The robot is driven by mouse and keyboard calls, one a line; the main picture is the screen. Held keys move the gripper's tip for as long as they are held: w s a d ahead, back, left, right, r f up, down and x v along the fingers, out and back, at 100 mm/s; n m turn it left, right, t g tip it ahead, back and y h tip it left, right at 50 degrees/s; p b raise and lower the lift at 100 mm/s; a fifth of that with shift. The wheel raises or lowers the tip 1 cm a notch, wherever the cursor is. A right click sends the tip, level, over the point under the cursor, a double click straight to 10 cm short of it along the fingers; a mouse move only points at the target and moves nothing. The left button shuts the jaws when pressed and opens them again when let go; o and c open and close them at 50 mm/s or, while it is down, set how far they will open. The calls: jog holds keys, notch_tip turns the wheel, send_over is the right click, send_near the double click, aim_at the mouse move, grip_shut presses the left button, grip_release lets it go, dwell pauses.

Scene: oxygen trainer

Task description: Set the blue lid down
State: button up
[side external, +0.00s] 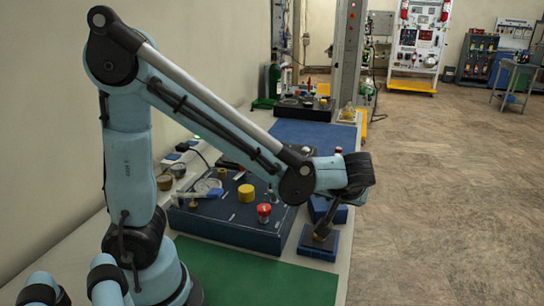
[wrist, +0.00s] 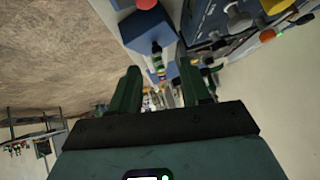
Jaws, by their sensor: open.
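A flat blue square piece (side external: 316,250), which looks like the blue lid, lies near the right edge of the bench in the side view. In the wrist view my gripper (wrist: 160,68) shows two dark green fingers spread apart. A blue surface (wrist: 148,30) shows beyond the fingertips; I cannot tell which blue piece it is.
A dark blue panel (side external: 225,222) with a red button (side external: 264,210) and a yellow knob (side external: 246,192) stands left of the gripper. A green mat (side external: 255,275) lies clear in front. The bench's right edge is close by, with floor beyond.

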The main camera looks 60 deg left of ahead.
jog(key=s+d+r+m+t+h, duration=0.1)
jog(key=s+m+t+h, duration=0.1)
jog(key=s+m+h, duration=0.5)
jog(key=shift+s+d+r+m+t+h, duration=0.15)
jog(key=shift+s+r+m+t+h, duration=0.2)
jog(key=shift+s+m, duration=0.65)
jog(key=shift+w+f, duration=0.1)
jog(key=o, duration=0.4)
jog(key=shift+w, duration=0.1)
jog(key=o, duration=0.6)
jog(key=w+r+n+g, duration=0.2)
jog(key=r, duration=0.1)
jog(key=shift+w+a+r+n, duration=0.15)
jog(key=shift+a+n, duration=0.2)
jog(key=shift+n, duration=0.05)
jog(key=w+a+r+n+g, duration=0.2)
jog(key=w+r+n+g, duration=0.2)
jog(key=w+n+g, duration=0.15)
jog(key=shift+n, duration=0.35)
jog(key=shift+s+d+f, duration=0.1)
jog(key=shift+f, duration=2.45)
jog(key=shift+s+d+f, duration=0.1)
jog(key=shift+f, duration=2.45)
jog(key=shift+r, duration=0.1)
